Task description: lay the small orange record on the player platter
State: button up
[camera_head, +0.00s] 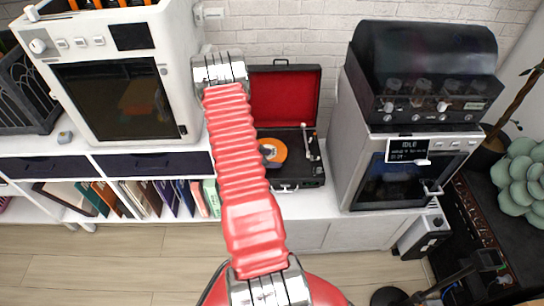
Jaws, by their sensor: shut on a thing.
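The small orange record (273,149) shows as an orange disc over the deck of the open record player (308,172), just right of my red arm. Its left part is hidden behind the arm. I cannot tell whether it lies on the platter or is held above it. The platter itself is not clearly visible. The player's tonearm (306,140) is at the right side of the deck. The lid with red lining (290,92) stands open at the back. My gripper is not visible; my own arm covers the area left of the record.
The player stands on a white cabinet (345,222). A white oven-like machine (190,75) is close on the left. A grey machine (350,150) with a black unit (425,60) on top is close on the right. Books (150,198) fill the shelf below.

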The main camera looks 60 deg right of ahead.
jog(key=o, duration=1.5)
jog(key=shift+o, duration=0.6)
jog(key=shift+w, duration=0.1)
jog(key=v, duration=1.3)
jog(key=shift+a+r, duration=0.15)
jog(key=shift+a, duration=0.15)
